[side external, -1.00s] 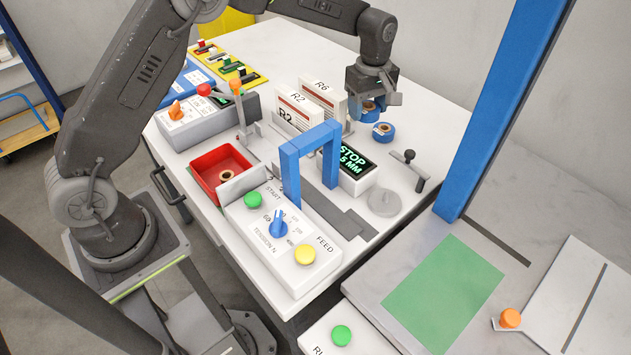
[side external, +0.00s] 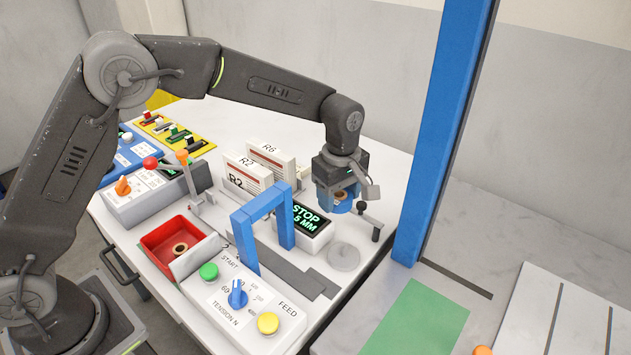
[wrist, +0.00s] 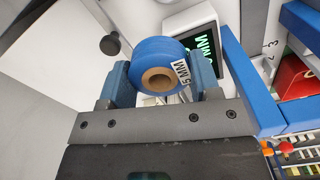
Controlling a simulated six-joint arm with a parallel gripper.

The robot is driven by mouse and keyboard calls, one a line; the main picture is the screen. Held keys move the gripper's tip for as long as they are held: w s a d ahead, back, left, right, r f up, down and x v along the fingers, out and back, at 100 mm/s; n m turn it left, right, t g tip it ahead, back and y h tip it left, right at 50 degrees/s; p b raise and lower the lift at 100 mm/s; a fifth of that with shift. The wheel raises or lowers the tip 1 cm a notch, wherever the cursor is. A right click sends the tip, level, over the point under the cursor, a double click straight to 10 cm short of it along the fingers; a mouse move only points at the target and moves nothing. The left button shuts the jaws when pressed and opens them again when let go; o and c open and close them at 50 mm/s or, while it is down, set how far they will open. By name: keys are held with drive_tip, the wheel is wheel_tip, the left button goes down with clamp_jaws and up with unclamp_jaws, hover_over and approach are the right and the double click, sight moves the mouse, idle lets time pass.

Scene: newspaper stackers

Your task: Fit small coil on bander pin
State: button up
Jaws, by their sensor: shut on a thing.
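My gripper (side external: 338,193) is shut on a blue coil (wrist: 160,68) with a brown hollow core. In the wrist view the coil sits between the two blue fingers, its core facing the camera, with a "5 MM" label on its side. In the side view the held coil (side external: 342,205) shows under the gripper, partly covered by it, above the white table near the display. A flat grey round plate (side external: 344,257) lies in front of it, apart from the coil. I cannot make out a pin for certain.
The blue arch (side external: 262,217) stands left of the plate. The "STOP 5 MM" display (side external: 306,215) is close to my gripper. A black-knobbed lever (side external: 374,222) stands to the right. A red tray (side external: 160,238) holds a small brown ring. A blue post (side external: 440,140) rises further right.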

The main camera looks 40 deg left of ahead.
hover_over(344, 246)
drive_tip(key=shift+w, duration=0.1)
drive_tip(key=shift+f, duration=2.7)
drive_tip(key=shift+f, duration=1.8)
drive_tip(key=o, duration=1)
drive_tip(key=shift+o, duration=0.2)
wheel_tip(344, 246, up, 21)
